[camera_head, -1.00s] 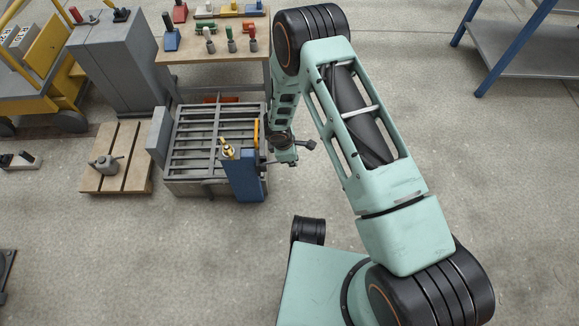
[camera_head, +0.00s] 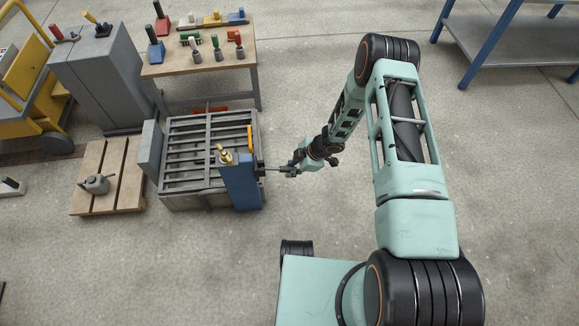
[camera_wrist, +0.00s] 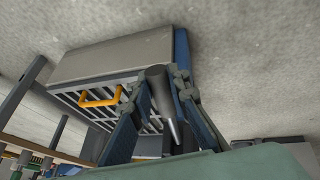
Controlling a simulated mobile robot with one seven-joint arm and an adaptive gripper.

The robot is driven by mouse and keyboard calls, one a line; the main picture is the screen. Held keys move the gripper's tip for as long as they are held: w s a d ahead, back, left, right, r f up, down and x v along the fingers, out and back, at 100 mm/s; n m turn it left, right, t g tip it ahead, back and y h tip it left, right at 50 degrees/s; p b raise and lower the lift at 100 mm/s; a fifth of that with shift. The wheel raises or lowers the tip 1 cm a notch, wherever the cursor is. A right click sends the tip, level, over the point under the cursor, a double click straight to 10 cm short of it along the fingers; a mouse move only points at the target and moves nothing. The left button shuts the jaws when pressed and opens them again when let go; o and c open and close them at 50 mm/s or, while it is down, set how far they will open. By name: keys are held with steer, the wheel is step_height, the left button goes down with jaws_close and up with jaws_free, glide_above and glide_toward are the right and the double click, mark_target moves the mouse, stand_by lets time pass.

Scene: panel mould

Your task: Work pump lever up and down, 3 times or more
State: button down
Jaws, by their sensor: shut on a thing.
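The pump is a blue upright box (camera_head: 240,187) at the right side of the grey slatted mould, with a brass fitting (camera_head: 226,156) on top. The pump lever (camera_head: 273,169) sticks out from the box's right side as a thin dark bar. My gripper (camera_head: 291,168) is at the lever's outer end, to the right of the box, shut on it. In the wrist view a dark tapered lever grip (camera_wrist: 159,91) lies between my two fingers (camera_wrist: 158,103). The lever's pivot is not clear.
The grey slatted mould (camera_head: 188,185) stands left of the pump, with a yellow handle (camera_head: 250,138) near it. A pallet (camera_head: 113,160) lies further left. A workbench (camera_head: 200,68) with several tools stands behind.

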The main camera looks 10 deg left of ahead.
steer(key=f+y+b, duration=0.1)
steer(key=b, duration=0.1)
steer(key=a+f+y+b, duration=0.1)
steer(key=b, duration=0.1)
steer(key=shift+s+f+g+y, duration=0.15)
steer(key=shift+f+g+y, duration=0.15)
steer(key=shift+y, duration=0.1)
steer(key=shift+a, duration=0.15)
steer(key=c, duration=1.8)
jaws_free()
steer(key=v, duration=1.2)
